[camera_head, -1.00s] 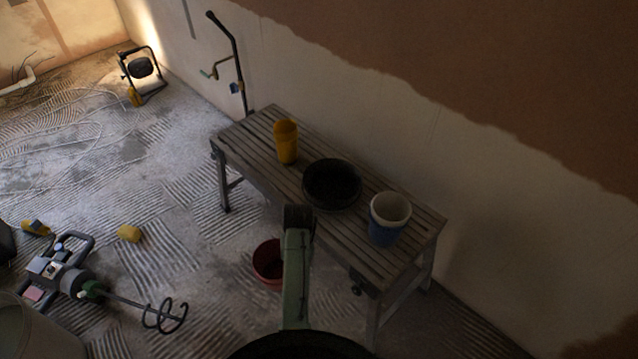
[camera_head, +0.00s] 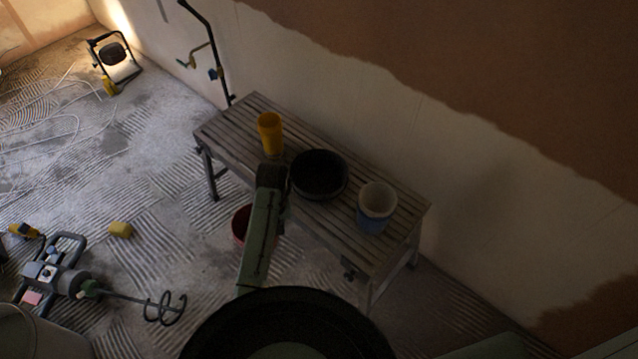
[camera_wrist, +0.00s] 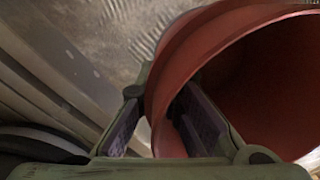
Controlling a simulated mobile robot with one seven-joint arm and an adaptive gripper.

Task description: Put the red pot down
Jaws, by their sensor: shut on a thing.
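The red pot (camera_head: 241,224) shows in the head view beside the front long edge of the slatted bench, partly hidden by my arm. In the wrist view the red pot (camera_wrist: 176,62) is large, tilted, with its open mouth facing right. My gripper (camera_wrist: 160,122) is shut on its wall, one finger outside and one inside the mouth. The head view hides my fingers behind the arm. I cannot tell how far the pot's bottom is from the floor.
The bench (camera_head: 240,118) bears a yellow container (camera_head: 269,133), a black tub (camera_head: 318,176) and a blue-and-white bucket (camera_head: 376,207). A mixer (camera_head: 70,280) and a yellow object (camera_head: 120,229) lie on the floor at left.

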